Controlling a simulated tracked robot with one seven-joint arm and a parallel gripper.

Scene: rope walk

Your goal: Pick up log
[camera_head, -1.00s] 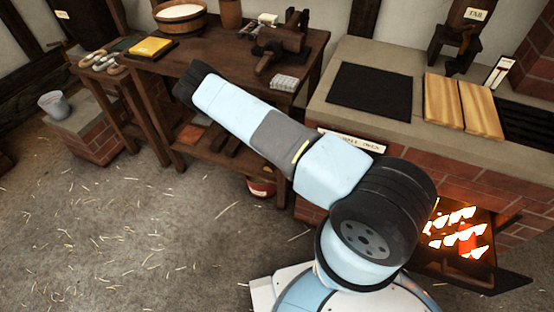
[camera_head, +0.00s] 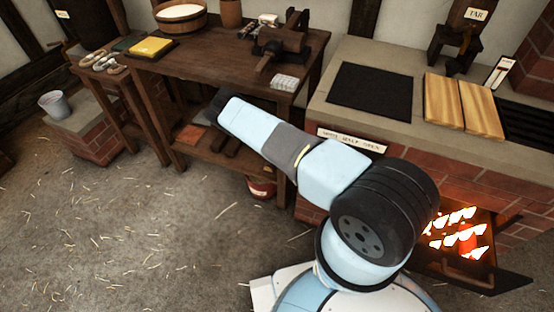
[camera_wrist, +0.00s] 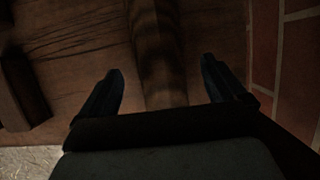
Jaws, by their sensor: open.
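In the wrist view a dark brown, round log (camera_wrist: 158,45) runs lengthwise on a wooden shelf board (camera_wrist: 75,55). My gripper (camera_wrist: 161,68) is open, with its two black fingers apart, one on each side of the log's line. The log's near end is hidden behind the gripper body. I cannot tell whether the fingers touch it. In the head view, dark logs (camera_head: 231,146) lie on the low shelf under the workbench, and my arm reaches towards them.
Another dark wooden piece (camera_wrist: 18,90) lies at the left in the wrist view, with brick wall (camera_wrist: 298,75) at the right. The workbench (camera_head: 220,55) stands over the shelf. A lit firebox (camera_head: 460,235) with an open door is at the right. The straw-strewn floor (camera_head: 110,240) is clear.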

